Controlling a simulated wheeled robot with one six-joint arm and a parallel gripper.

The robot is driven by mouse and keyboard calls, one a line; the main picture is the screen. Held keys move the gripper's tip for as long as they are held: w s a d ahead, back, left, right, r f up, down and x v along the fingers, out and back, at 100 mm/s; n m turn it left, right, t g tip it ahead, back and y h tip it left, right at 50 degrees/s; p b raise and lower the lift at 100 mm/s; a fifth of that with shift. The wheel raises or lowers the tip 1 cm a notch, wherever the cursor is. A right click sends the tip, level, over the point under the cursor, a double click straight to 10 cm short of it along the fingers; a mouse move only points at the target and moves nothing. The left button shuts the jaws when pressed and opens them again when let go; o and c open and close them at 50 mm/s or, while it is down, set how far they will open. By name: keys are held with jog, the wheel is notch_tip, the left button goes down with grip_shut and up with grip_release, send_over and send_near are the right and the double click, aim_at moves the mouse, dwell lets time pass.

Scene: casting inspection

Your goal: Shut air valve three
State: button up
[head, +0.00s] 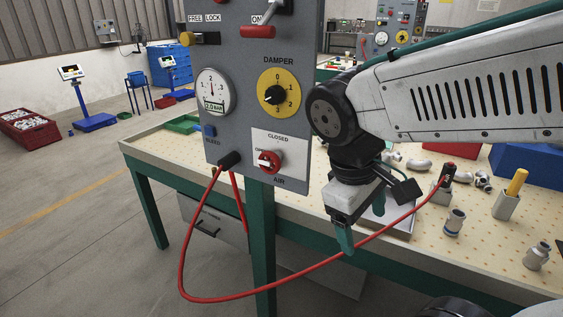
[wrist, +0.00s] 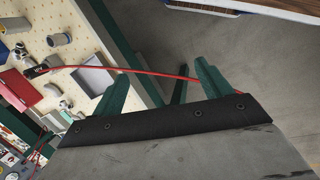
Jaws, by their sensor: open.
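The air valve (head: 268,161) is a red knob on a white plate marked CLOSED and AIR, low on the grey control panel (head: 232,120). CLOSED is printed above the knob; a partly hidden word is at its left, and I cannot clearly tell where the knob points. I see no number three on this plate. My gripper (head: 345,238) hangs to the right of the panel and lower than the valve, apart from it. In the wrist view its two green fingers (wrist: 161,70) are spread, with nothing held between them. The valve is not seen there.
A red hose (head: 290,287) loops from the panel below my gripper to a fitting on the pegboard table (head: 330,205); it crosses behind the fingers in the wrist view. The panel also has a damper dial (head: 279,94), gauge (head: 212,92) and levers. A similar panel (head: 398,25) stands behind.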

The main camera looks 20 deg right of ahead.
jog(key=w+f+n+h, duration=0.2)
jog(key=w+n+h, duration=0.2)
jog(key=n, duration=0.1)
jog(key=n+t+h, duration=0.8)
jog(key=n+t, duration=0.3)
jog(key=n, duration=0.8)
send_near(268, 165)
jog(key=x, duration=1)
jog(key=shift+w+d, duration=0.1)
jog(key=shift+w, duration=0.05)
jog(key=c, duration=1)
